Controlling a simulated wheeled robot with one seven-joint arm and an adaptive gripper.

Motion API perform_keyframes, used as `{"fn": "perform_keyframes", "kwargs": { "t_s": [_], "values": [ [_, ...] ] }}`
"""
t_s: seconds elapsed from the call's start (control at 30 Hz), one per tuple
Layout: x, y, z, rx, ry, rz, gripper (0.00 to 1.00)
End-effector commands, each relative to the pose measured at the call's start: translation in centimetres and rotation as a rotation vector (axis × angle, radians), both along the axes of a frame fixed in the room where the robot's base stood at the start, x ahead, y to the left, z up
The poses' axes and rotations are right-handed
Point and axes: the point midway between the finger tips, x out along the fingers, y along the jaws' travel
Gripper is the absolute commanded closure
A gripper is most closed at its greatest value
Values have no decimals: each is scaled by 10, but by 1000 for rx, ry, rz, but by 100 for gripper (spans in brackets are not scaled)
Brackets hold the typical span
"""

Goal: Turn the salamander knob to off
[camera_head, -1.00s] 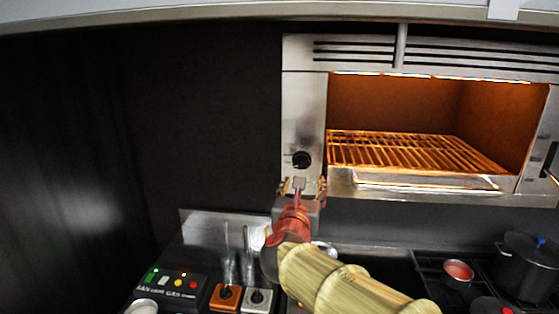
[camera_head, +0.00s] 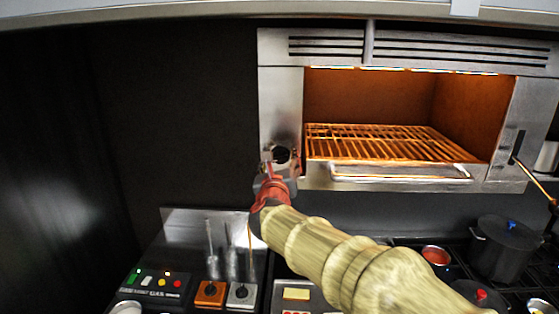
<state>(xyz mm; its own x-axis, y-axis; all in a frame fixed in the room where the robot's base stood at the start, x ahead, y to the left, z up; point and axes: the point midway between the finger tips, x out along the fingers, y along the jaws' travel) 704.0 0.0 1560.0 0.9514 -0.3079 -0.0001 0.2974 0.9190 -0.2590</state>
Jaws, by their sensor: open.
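The salamander (camera_head: 281,105) is a steel wall grill with a glowing orange cavity at upper right. Its black round knob (camera_head: 281,152) sits low on the left front panel. My gripper (camera_head: 281,158) is open and right at the knob, with fingers to its left and right. The gripper partly covers the knob, so I cannot tell whether the fingers touch it. The knob's pointer and markings are too small to read.
Below are a control box with coloured buttons (camera_head: 152,283), an orange switch block (camera_head: 210,292), and a black pot (camera_head: 503,247) on the stove at right. The dark wall at left is clear.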

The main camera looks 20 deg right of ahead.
Motion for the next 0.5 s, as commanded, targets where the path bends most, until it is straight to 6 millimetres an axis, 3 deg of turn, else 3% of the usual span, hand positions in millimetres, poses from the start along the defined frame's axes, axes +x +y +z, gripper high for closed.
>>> {"fn": "perform_keyframes", "kwargs": {
  "t_s": [0.23, 0.5],
  "values": [
    [1, 0, 0, 1, 0, 0, 45],
    [0, 0, 0, 1, 0, 0, 60]
  ]
}}
